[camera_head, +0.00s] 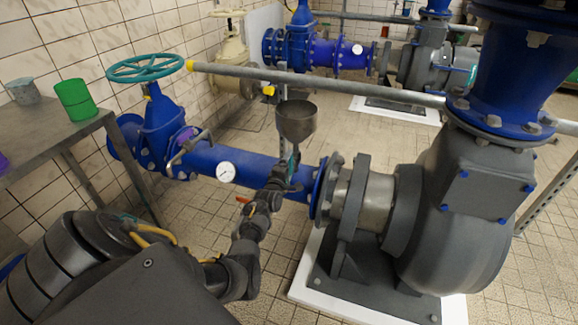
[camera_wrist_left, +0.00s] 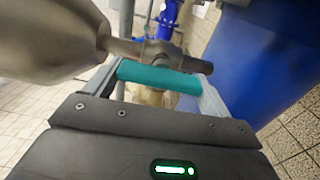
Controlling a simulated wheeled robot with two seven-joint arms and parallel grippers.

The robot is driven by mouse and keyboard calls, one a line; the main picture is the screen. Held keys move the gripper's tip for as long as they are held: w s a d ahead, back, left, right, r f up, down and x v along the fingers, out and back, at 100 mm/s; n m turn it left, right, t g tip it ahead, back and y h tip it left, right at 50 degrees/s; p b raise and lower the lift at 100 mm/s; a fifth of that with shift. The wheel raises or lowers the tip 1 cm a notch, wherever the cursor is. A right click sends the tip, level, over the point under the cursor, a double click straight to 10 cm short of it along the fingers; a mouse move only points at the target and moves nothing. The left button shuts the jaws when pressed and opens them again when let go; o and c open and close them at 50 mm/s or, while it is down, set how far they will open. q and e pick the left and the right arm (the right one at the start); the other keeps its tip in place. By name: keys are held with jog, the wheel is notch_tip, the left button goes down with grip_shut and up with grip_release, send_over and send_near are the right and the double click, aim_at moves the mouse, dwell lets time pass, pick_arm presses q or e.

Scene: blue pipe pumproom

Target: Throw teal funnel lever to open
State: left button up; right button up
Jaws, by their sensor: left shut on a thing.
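The grey metal funnel (camera_head: 296,121) stands above the blue pipe in the head view, and its cone fills the upper left of the left wrist view (camera_wrist_left: 48,38). The teal lever (camera_wrist_left: 158,77) lies across the wrist view, just below the funnel's metal valve stem. My left gripper (camera_head: 286,172) reaches up to the spot below the funnel. Its jaws are shut on the teal lever, which spans between the fingers in the wrist view. In the head view the lever is mostly hidden by the gripper. My right gripper does not show.
The blue pipe (camera_head: 248,168) with a white gauge (camera_head: 226,172) runs behind my arm to a grey pump (camera_head: 450,220) at the right. A long grey pipe (camera_head: 330,84) crosses above. A teal handwheel (camera_head: 145,68) and a metal table (camera_head: 50,130) are at the left.

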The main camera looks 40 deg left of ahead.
pick_arm(q)
jog(key=o, duration=0.9)
jog(key=shift+s+d, duration=0.15)
jog(key=shift+s, duration=0.15)
jog(key=p+v, duration=0.2)
jog(key=v, duration=0.8)
jog(key=shift+p, duration=0.4)
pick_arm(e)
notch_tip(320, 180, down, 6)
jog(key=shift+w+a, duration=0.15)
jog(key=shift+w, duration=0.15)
pick_arm(q)
jog(key=shift+d, duration=0.1)
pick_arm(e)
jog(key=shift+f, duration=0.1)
